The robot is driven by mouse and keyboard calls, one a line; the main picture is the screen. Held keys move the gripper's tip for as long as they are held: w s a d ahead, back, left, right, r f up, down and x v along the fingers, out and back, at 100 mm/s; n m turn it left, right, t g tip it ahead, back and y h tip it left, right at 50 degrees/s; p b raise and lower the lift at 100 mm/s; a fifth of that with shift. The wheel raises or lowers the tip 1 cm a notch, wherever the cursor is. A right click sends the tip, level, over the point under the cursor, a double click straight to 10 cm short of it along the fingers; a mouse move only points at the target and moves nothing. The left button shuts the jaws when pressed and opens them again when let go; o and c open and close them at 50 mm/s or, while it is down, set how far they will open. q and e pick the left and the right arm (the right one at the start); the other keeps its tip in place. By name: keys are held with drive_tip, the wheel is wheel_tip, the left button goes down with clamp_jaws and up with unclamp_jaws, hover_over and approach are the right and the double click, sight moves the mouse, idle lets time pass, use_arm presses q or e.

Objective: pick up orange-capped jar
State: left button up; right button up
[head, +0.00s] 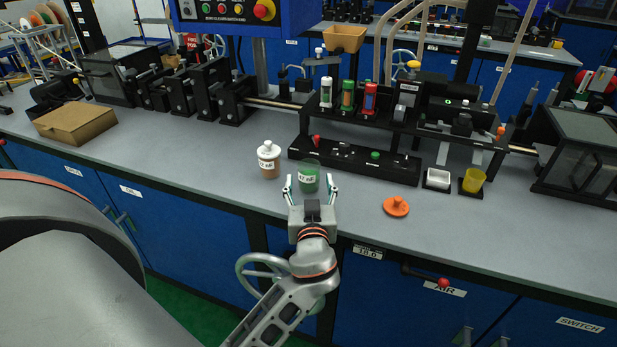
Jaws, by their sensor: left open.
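A green jar (308,177) with a white label stands near the bench's front edge, with no orange cap visible on it. An orange lid with a knob (396,206) lies apart on the bench to its right. My left gripper (311,187) is open, its two fingers reaching forward on either side of the green jar; I cannot tell whether they touch it. A brownish jar with a white cap and label (269,160) stands just left of the gripper. My right gripper is not in view.
A white cup (437,180) and a yellow cup (473,181) stand to the right. A cardboard box (75,123) lies at the left. The grey bench top (190,160) is clear at left front.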

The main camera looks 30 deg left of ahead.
sight(309, 180)
use_arm(q)
drive_tip(key=shift+x, duration=1.95)
drive_tip(key=c, duration=1.5)
drive_tip(key=shift+r, duration=0.15)
drive_tip(key=shift+r, duration=0.1)
